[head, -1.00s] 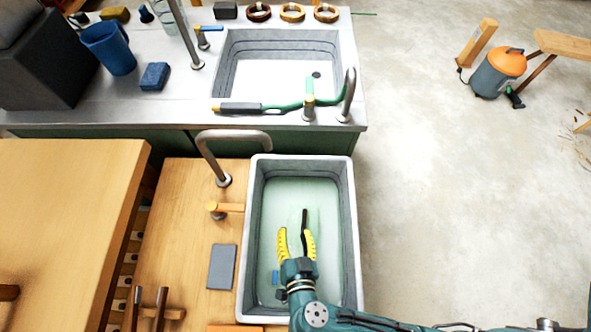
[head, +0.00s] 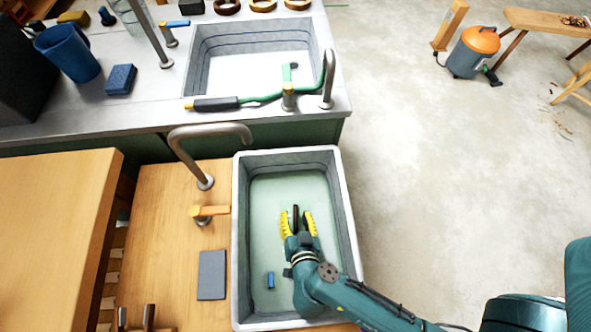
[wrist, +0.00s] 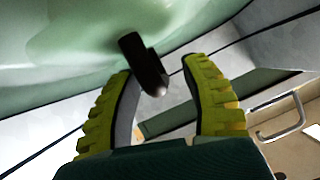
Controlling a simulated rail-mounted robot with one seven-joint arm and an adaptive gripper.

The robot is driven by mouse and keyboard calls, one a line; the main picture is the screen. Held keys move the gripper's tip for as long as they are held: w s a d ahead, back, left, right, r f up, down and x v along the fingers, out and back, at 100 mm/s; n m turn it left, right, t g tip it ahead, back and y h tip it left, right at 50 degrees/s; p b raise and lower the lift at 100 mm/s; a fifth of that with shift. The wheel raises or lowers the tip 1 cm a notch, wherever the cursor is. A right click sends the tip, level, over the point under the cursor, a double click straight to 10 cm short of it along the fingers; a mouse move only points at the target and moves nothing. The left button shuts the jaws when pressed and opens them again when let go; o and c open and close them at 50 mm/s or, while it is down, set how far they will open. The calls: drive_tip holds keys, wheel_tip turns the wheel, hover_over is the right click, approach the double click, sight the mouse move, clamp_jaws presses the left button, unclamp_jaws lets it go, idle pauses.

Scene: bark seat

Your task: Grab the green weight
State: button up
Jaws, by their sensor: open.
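My gripper (head: 296,213) is inside the grey-rimmed basin (head: 346,210), its yellow fingers open and pointing toward the far wall. A dark, bar-like object (head: 296,217) shows between the fingers. In the wrist view, my gripper (wrist: 158,68) has its fingers apart, and the dark bar (wrist: 142,58) lies between and beyond the tips, its near end in the gap. I cannot tell whether it touches a finger. Nothing clearly recognisable as a green weight shows; the bar looks black, and I cannot tell whether it is part of the weight.
The basin floor looks pale green. A small blue piece (head: 270,280) lies left of my arm. A curved tap (head: 212,133) and an orange-handled valve (head: 209,211) stand left of the basin. A second sink (head: 205,75) with a green hose (head: 262,97) is behind.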

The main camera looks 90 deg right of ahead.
clamp_jaws()
idle(0.3)
